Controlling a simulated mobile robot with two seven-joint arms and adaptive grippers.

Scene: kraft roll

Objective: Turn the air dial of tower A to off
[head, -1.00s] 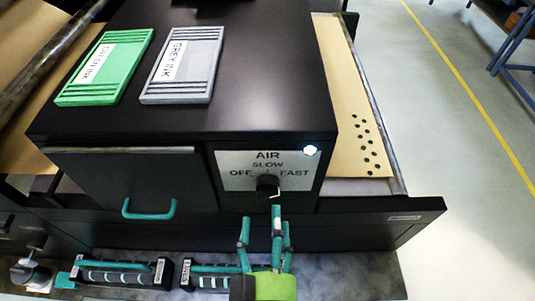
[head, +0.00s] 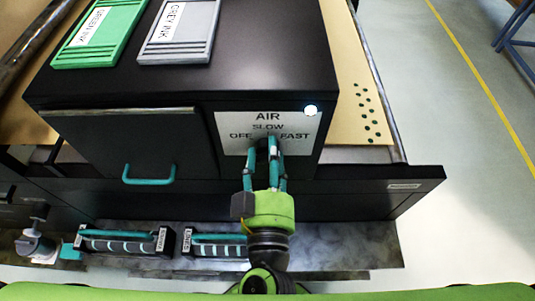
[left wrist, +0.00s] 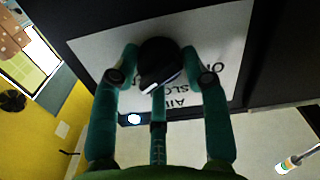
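The black air dial (left wrist: 160,60) sits on a pale label plate (head: 225,128) marked AIR, SLOW, OFF and FAST, on the front of a black cabinet. In the left wrist view the plate appears upside down, and a pale mark shows on the dial's edge facing the SLOW lettering. My left gripper (head: 262,148) is at the dial. Its fingers stand apart on either side of the dial in the left wrist view (left wrist: 160,62), and I cannot tell whether they touch it. In the head view the fingers mostly hide the dial. My right gripper is not in view.
A white lamp (head: 310,110) glows at the plate's upper right corner. A green ink plate (head: 100,35) and a grey ink plate (head: 180,30) lie on the cabinet top. A teal handle (head: 149,179) is left of the dial. Black cartridges (head: 125,242) lie on the shelf below.

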